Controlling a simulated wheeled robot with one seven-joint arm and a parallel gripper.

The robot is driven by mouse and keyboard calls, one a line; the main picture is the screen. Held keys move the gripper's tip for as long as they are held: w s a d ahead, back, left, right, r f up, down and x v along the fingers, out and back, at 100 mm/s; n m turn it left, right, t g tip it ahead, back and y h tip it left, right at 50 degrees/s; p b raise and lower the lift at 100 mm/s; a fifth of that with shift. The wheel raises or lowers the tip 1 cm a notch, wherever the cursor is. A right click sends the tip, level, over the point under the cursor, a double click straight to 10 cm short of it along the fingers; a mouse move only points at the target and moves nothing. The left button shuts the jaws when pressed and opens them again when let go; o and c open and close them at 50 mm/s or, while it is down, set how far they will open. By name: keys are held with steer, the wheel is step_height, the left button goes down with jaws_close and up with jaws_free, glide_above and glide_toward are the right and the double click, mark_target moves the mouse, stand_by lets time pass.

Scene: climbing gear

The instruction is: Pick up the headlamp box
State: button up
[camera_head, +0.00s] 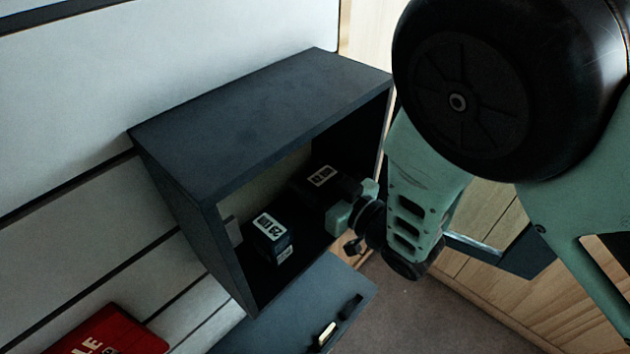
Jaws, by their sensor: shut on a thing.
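A small dark box with a white label (321,176), which I take to be the headlamp box, is inside the dark blue open-fronted cubby (260,115), toward its right side. My gripper (325,191) reaches into the cubby from the right and is shut on this box. The fingers are dark against the dark interior, so the exact contact is hard to see. I cannot tell whether the box is touching the cubby floor. A second dark blue box with a white label (268,241) stands nearer the front left of the cubby, apart from my gripper.
The cubby's top and side walls closely surround my gripper. Below it is a dark shelf (290,310) with a small yellowish item (327,333) and a dark item. Slatted white wall panels are behind.

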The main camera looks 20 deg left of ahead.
mark_target(318, 177)
step_height(318, 177, up, 11)
steer(key=p, duration=0.5)
steer(key=shift+r+p, duration=0.1)
steer(key=shift+p, duration=0.3)
steer(key=shift+s+d+f+b, duration=0.55)
steer(key=shift+s+f+b, duration=0.05)
steer(key=shift+s+b, duration=0.05)
steer(key=s+d+p, duration=0.9)
steer(key=s+d, duration=0.2)
steer(key=s, duration=0.2)
steer(key=shift+s+d+r+p, duration=0.15)
steer(key=shift+s+p, duration=0.25)
